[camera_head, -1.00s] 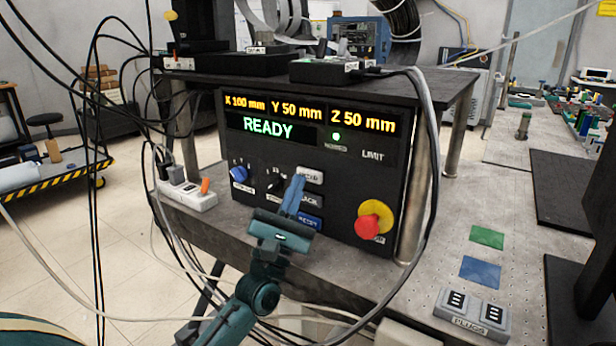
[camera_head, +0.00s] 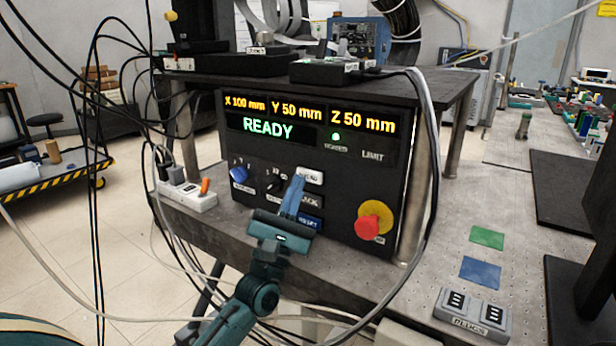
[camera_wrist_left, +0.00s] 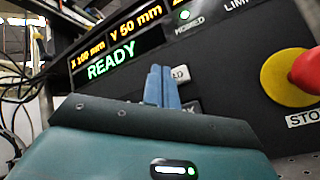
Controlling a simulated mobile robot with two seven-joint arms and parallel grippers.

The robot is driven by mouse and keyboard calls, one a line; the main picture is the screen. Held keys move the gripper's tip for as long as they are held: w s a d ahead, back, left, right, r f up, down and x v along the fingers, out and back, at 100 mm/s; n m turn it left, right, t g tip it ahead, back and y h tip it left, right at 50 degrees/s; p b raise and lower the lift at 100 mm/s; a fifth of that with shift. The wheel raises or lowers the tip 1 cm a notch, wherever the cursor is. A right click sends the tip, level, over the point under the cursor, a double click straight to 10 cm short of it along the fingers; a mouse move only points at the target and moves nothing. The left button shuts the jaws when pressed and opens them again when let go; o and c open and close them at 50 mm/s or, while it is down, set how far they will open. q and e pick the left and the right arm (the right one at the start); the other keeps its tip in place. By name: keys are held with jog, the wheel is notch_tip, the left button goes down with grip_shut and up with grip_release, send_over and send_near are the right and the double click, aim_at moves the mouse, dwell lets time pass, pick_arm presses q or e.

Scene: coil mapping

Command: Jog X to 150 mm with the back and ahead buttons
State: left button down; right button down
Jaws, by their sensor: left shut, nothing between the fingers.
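The black control panel (camera_head: 345,185) shows X 100 mm, Y 50 mm, Z 50 mm and READY on its display (camera_head: 268,128). A green HOMED lamp (camera_head: 336,136) is lit. My left gripper (camera_head: 298,180) is shut and empty, its blue fingertips at the white ahead button (camera_head: 312,176). Whether they touch it I cannot tell. The back button (camera_head: 311,201) is partly hidden by the fingers. In the left wrist view the fingertips (camera_wrist_left: 157,70) stand just left of the white button (camera_wrist_left: 181,74). My right gripper is not in view.
A red stop button (camera_head: 368,227) on a yellow base is at the panel's lower right. A blue knob (camera_head: 238,174) and a black knob (camera_head: 271,184) are on the left. Below back is a blue reset button (camera_head: 311,222). Cables hang around the panel.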

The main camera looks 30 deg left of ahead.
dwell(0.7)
pick_arm(q)
jog(key=shift+w, duration=0.45)
jog(key=shift+w+b, duration=0.35)
jog(key=shift+b, duration=0.1)
dwell(0.3)
jog(key=shift+s, duration=0.8)
jog(key=shift+s+a+p, duration=0.2)
jog(key=shift+s+p, duration=0.65)
jog(key=shift+s, duration=1.65)
